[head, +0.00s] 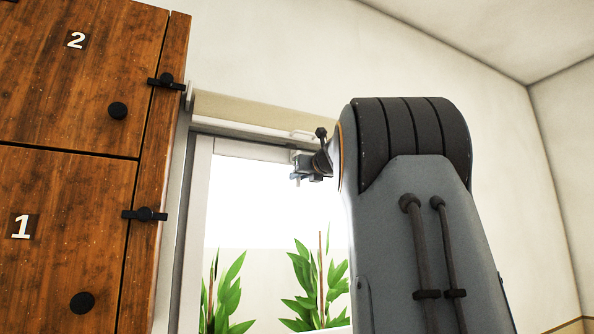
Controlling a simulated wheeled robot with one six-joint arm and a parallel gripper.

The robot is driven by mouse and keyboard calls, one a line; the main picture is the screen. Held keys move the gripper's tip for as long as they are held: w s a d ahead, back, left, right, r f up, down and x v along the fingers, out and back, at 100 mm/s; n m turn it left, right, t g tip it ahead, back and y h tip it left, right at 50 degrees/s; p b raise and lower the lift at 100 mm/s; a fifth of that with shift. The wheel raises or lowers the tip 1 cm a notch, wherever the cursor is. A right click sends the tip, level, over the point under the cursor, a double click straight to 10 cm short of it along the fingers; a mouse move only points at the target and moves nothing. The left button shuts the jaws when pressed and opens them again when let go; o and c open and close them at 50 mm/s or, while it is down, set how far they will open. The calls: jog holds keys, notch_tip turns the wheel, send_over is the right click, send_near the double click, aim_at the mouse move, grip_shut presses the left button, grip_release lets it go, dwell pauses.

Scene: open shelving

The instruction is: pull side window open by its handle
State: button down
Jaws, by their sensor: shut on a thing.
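The side window (199,205) has a pale frame and bright glass, and stands in the middle of the head view. I cannot tell from this view whether it is ajar. My gripper (297,174) is at the upper part of the window, below a small pale bar (302,134) on the top frame. It is shut on what seems to be the window handle. The held part is small and mostly hidden by the jaws. My arm hides the right side of the window.
A wooden cabinet (62,180) with doors marked 1 and 2, black knobs and black latches stands close on the left. Green plants (318,280) show through the glass. A plain wall (500,140) is on the right.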

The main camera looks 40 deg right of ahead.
jog(key=shift+t, duration=0.7)
jog(key=shift+f+b+v, duration=0.2)
jog(key=shift+b+v, duration=1.2)
jog(key=shift+b, duration=0.5)
jog(key=shift+f+b+v, duration=0.2)
jog(key=shift+b+v, duration=1.25)
jog(key=shift+b, duration=0.4)
jog(key=shift+b+v, duration=0.75)
jog(key=shift+b, duration=0.45)
jog(key=shift+s, duration=0.1)
jog(key=c, duration=1.4)
grip_release()
jog(key=shift+s+r, duration=0.1)
jog(key=shift+r, duration=0.05)
jog(key=shift+o, duration=0.2)
jog(key=r+b+v, duration=0.1)
jog(key=v, duration=0.8)
jog(key=shift+r, duration=0.15)
jog(key=shift+s+a, duration=0.1)
jog(key=shift+a, duration=0.05)
